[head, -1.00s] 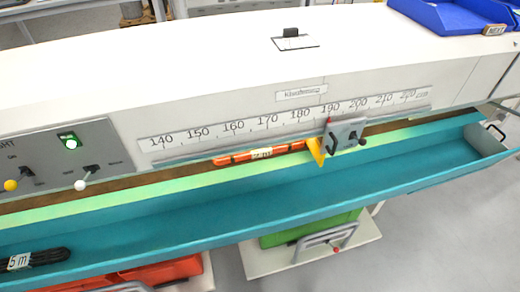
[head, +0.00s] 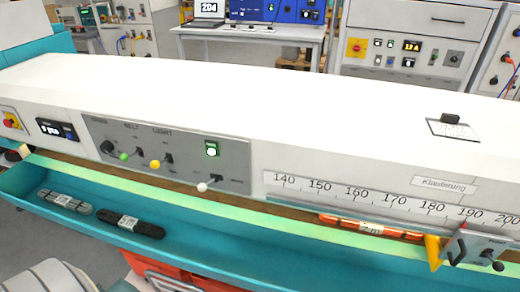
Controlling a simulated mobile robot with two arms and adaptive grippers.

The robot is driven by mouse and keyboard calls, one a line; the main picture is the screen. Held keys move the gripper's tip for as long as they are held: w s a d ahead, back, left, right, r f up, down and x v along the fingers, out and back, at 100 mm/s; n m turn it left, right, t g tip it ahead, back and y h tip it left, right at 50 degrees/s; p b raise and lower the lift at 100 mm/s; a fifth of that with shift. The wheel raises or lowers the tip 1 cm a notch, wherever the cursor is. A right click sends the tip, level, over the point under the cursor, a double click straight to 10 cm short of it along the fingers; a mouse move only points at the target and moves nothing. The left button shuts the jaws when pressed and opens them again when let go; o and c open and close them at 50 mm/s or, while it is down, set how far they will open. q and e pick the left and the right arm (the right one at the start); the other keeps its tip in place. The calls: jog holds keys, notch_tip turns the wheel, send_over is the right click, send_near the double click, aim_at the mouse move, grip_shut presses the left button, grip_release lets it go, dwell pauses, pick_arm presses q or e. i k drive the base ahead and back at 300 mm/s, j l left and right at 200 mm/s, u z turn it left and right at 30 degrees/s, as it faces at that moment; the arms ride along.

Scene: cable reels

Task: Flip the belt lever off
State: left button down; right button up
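The grey control panel (head: 185,148) is on the front of the long white machine, left of centre in the head view. The belt lever (head: 123,156) has a green ball and sits under a label that seems to read BELT. Its ball points to the lower left of its black base. Beside it, under the LIGHT label, is a lever with a yellow ball (head: 155,163). A lever with a white ball (head: 202,187) is farther right, below a lit green indicator (head: 211,149). The small position markings are too blurred to read. Neither of my grippers is in view.
A teal trough (head: 230,245) runs along the machine's front and holds two cable bundles, grey (head: 66,201) and black (head: 131,223). An orange bundle (head: 370,228) lies below the ruler, near a yellow stop (head: 433,251). The space before the panel looks clear.

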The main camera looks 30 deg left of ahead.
aim_at(124, 158)
jog(key=u, duration=2)
